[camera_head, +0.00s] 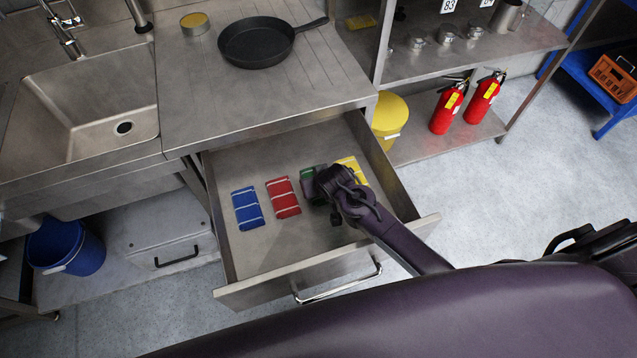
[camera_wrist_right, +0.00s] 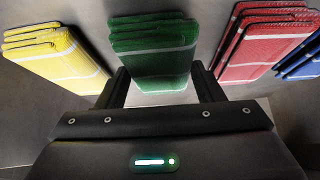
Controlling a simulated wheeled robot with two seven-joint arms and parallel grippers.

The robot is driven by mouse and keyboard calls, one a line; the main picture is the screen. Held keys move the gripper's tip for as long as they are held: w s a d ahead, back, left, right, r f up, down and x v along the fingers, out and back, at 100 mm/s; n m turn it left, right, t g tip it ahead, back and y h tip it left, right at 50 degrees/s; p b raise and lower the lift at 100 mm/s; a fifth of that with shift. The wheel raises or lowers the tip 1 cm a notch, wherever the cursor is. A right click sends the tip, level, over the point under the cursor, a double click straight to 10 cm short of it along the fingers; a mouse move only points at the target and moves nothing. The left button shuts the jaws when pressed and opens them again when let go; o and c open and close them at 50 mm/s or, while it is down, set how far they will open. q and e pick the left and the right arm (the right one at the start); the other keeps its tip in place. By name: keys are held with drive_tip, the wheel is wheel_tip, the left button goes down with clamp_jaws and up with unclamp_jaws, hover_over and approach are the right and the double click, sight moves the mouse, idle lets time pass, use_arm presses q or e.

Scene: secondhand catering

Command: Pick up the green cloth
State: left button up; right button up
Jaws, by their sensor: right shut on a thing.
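The green cloth (camera_wrist_right: 153,55) is a folded dark green stack with pale stripes, between the yellow and red cloths in the right wrist view. In the head view, a part of the green cloth (camera_head: 308,177) shows beside my right gripper (camera_head: 325,185), which covers the rest. The two fingers of my right gripper (camera_wrist_right: 160,92) are on either side of the cloth's near end, shut on it. The cloth is in the open drawer (camera_head: 262,262); I cannot tell whether it is lifted. My left gripper is not in view.
Blue (camera_head: 247,208), red (camera_head: 283,197) and yellow (camera_head: 352,170) cloths lie in the same drawer, close to the green one. The drawer walls surround them. A black pan (camera_head: 258,42) stands on the counter above. Two fire extinguishers (camera_head: 449,108) stand on the lower shelf at right.

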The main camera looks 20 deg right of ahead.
wheel_tip(320, 180, up, 20)
drive_tip(key=shift+f+b, duration=0.25)
drive_tip(key=shift+b, duration=0.1)
